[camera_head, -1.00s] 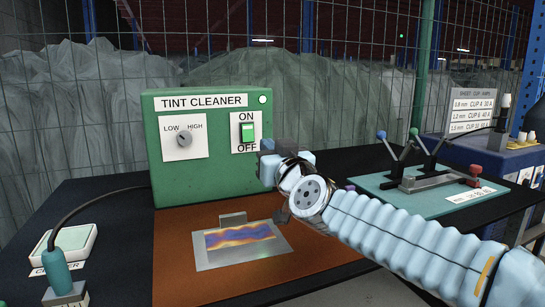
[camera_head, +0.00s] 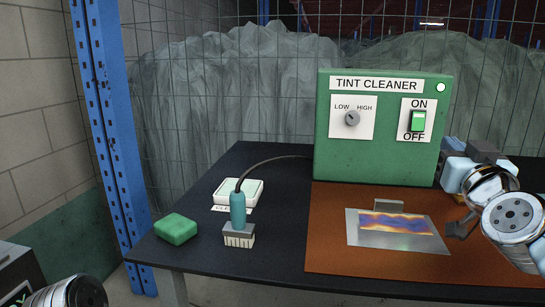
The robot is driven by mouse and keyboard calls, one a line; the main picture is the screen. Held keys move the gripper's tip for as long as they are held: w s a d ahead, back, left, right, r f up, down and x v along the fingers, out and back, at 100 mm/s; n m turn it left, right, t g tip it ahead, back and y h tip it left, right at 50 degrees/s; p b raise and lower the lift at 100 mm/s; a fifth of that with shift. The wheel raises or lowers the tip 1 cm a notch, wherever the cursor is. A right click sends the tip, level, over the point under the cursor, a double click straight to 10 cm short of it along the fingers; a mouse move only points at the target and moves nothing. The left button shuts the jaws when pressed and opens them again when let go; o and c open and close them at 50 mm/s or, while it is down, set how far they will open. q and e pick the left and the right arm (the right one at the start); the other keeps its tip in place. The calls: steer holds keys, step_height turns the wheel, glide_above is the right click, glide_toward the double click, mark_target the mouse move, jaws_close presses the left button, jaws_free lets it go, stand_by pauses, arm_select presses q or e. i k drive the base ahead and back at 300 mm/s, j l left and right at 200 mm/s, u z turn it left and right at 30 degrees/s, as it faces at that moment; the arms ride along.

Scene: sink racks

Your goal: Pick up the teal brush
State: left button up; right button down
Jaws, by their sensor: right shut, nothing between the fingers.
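The teal brush (camera_head: 238,211) stands upright on the black table, left of the brown mat, with its handle up and its pale head (camera_head: 239,236) down. A dark cable runs from its top to the green tint cleaner box (camera_head: 377,155). My right gripper (camera_head: 458,229) is at the right edge, shut and empty, in front of the box's right side and apart from the brush. At the lower left, a rounded metal part of my left arm shows; its gripper is out of view.
A green block (camera_head: 177,229) lies left of the brush. A white and green tray (camera_head: 238,193) sits behind it. A metal plate with a coloured pattern (camera_head: 397,235) lies on the brown mat (camera_head: 330,240). A blue post (camera_head: 105,130) stands at the table's left.

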mark_target(236, 233)
steer(key=k+j, duration=0.15)
steer(key=k, duration=0.3)
steer(key=k+j, duration=0.2)
steer(key=k, duration=0.3)
steer(key=k+j, duration=0.15)
steer(key=k, duration=0.3)
